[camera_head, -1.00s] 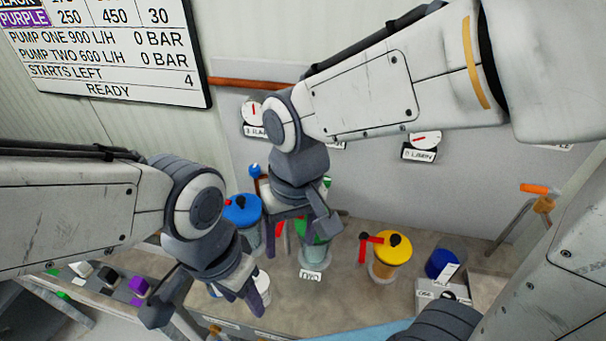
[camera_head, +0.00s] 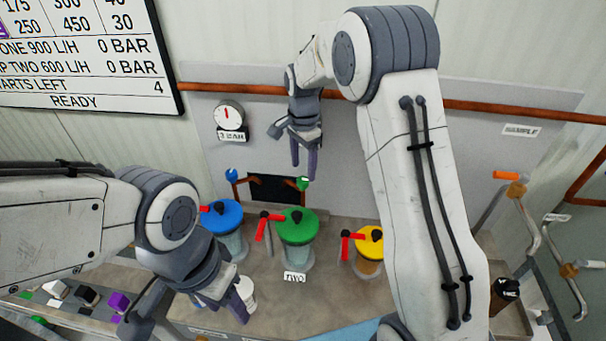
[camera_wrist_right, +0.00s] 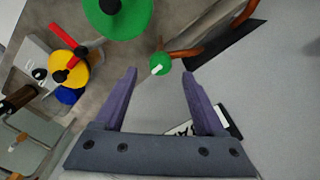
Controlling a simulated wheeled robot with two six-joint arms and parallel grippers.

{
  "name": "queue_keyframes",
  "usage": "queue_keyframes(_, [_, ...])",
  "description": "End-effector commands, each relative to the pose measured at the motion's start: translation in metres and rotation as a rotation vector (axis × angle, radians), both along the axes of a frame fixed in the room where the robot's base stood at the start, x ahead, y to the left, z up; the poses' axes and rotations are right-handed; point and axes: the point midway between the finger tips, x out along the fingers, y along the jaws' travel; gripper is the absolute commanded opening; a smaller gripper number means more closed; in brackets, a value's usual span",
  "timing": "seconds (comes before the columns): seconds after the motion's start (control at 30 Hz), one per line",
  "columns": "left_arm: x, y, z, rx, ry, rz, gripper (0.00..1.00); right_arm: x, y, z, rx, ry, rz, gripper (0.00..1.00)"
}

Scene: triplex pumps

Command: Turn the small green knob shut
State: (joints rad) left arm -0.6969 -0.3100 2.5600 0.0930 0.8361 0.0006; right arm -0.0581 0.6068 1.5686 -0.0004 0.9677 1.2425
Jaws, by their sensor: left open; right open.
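The small green knob (camera_head: 302,183) with a white mark sits on copper pipework at the wall, behind the large green-topped pump (camera_head: 297,227). In the right wrist view, the small green knob (camera_wrist_right: 160,63) shows just beyond the gap between my purple fingertips. My right gripper (camera_head: 303,172) is open and empty, pointing down just above the knob; I cannot tell whether it touches it. My left gripper (camera_head: 238,308) is open, low at the left, close to a white container (camera_head: 247,292). Its fingers are partly hidden.
Blue-topped (camera_head: 221,215) and yellow-topped (camera_head: 369,245) pumps flank the green one; red handles show on top. A small blue knob (camera_head: 232,174) sits left of the green knob. A copper pipe (camera_head: 240,88) crosses the wall. A gauge (camera_head: 229,115) hangs there.

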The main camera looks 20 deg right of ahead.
Motion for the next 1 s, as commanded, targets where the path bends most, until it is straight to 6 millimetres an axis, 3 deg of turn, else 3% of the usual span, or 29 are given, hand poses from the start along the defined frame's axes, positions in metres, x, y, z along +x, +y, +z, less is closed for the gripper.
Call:
queue_keyframes(0.1, [0.0, 0.0, 0.006, 0.0, 0.0, 0.0, 0.5, -0.001, 0.0, -0.019, -0.001, 0.004, 0.001, 0.72])
queue_keyframes(0.3, [0.0, 0.0, 0.01, 0.0, 0.0, 0.001, 0.5, 0.0, 0.0, -0.039, 0.0, 0.0, 0.002, 0.72])
queue_keyframes(0.63, [0.0, 0.0, 0.009, 0.0, 0.0, 0.001, 0.5, 0.0, 0.001, -0.043, 0.0, -0.001, 0.002, 0.72])
queue_keyframes(0.8, [0.0, 0.0, 0.009, 0.0, 0.0, 0.001, 0.5, 0.0, 0.0, -0.043, 0.0, -0.001, 0.002, 0.07])
queue_keyframes(0.83, [0.0, 0.0, 0.009, 0.0, 0.0, 0.001, 0.5, 0.0, 0.0, -0.043, 0.0, -0.001, 0.002, 0.0])
queue_keyframes(1.0, [0.0, 0.0, 0.01, 0.0, 0.0, 0.001, 0.5, 0.0, 0.0, -0.042, 0.0, -0.001, 0.006, 0.0])
